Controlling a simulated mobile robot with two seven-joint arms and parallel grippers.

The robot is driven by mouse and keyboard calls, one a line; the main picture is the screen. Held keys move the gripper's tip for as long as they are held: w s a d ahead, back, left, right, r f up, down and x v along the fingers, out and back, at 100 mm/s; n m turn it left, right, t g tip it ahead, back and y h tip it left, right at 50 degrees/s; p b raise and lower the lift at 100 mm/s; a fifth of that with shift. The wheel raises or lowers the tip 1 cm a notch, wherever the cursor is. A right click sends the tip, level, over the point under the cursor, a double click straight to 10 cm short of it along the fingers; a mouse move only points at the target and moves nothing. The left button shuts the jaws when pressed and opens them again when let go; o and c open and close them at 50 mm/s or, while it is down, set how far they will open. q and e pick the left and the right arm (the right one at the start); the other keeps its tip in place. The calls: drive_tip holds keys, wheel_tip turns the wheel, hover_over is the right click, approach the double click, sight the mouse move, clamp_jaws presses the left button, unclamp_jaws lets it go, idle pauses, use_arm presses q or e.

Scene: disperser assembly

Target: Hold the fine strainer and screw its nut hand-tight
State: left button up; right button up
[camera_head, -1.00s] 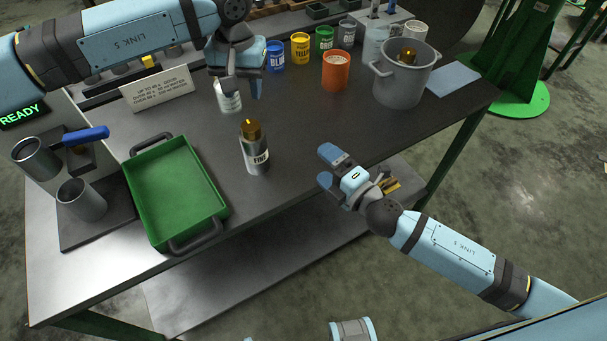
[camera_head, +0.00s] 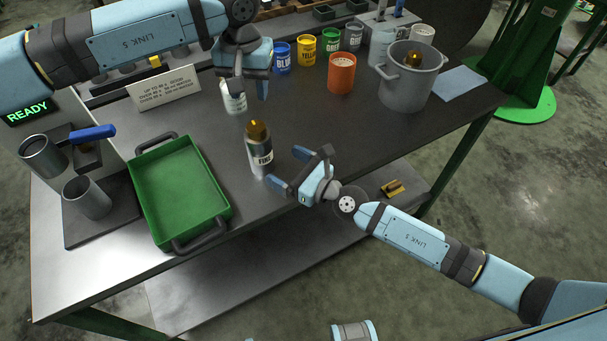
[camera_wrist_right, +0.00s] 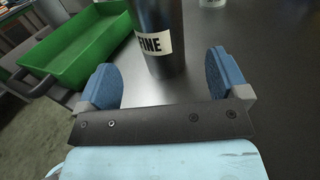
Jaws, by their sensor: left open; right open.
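The fine strainer (camera_head: 259,157) stands upright on the table, a dark cylinder with a white FINE label and a brass nut (camera_head: 257,131) on top. My right gripper (camera_head: 287,165) is open just to its right, fingers pointing towards it. In the right wrist view the strainer (camera_wrist_right: 158,45) stands just beyond and between the open fingers (camera_wrist_right: 165,78), its nut out of frame. My left gripper (camera_head: 250,92) is open behind and above the strainer, fingers pointing down. A white-labelled container (camera_head: 233,97) shows by its left finger.
A green tray (camera_head: 180,190) lies left of the strainer, with metal cups (camera_head: 87,197) beyond it. An orange cup (camera_head: 341,73), a grey pot (camera_head: 405,85) holding a brass-topped part and several colored cans (camera_head: 306,49) stand at the back. A brass piece (camera_head: 393,188) lies on the lower shelf.

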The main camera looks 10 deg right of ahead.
sight(260, 152)
drive_tip(key=x, duration=0.8)
drive_tip(key=shift+w+a+f, duration=0.1)
drive_tip(key=c, duration=1.3)
